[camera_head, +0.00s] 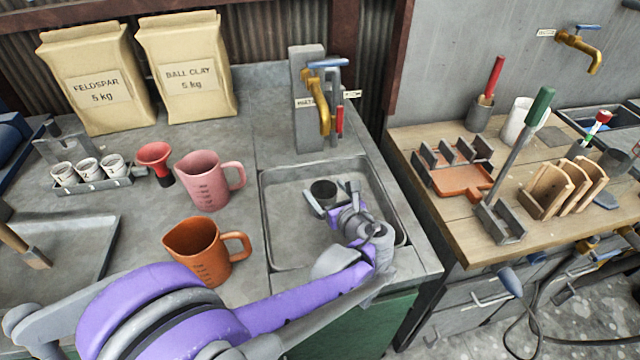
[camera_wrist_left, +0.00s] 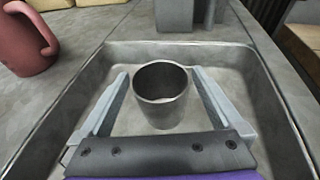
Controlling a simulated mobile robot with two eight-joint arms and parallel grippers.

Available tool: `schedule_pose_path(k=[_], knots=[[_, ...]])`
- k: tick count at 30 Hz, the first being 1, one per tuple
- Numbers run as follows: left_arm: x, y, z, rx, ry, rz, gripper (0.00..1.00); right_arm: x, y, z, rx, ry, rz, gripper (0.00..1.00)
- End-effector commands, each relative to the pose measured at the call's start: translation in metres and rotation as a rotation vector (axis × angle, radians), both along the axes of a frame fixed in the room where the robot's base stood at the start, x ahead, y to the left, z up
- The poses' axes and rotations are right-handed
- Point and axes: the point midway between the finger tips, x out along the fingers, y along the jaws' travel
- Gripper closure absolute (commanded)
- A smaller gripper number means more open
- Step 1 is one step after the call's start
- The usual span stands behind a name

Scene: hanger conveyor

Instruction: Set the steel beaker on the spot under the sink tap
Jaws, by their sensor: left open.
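The steel beaker (camera_head: 323,190) stands upright in the sink basin (camera_head: 279,238), below the brass tap (camera_head: 321,106). In the left wrist view the beaker (camera_wrist_left: 161,98) is between the two fingers of my left gripper (camera_wrist_left: 160,100). A gap shows on each side, so the fingers are around it without gripping. In the head view my left gripper (camera_head: 332,197) reaches over the basin from the front right, its fingers open. The marked spot itself is not visible. My right gripper is not in view.
A pink jug (camera_head: 205,182) and an orange jug (camera_head: 198,252) stand on the counter left of the sink. The jug nearest the basin also shows in the left wrist view (camera_wrist_left: 28,42). A wooden bench (camera_head: 450,220) with racks and tools stands to the right.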

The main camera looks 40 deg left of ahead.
Motion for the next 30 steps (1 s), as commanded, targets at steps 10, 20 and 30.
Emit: schedule_pose_path(k=[10,20,30], knots=[[-0.028,-0.055,0.02,-0.001,0.0,-0.003,0.0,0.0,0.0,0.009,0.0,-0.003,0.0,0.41],[-0.033,-0.064,0.022,0.0,0.0,0.001,0.0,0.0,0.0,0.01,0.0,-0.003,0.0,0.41],[-0.034,-0.063,0.051,-0.006,-0.012,0.002,0.0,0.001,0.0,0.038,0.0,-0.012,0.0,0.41]])
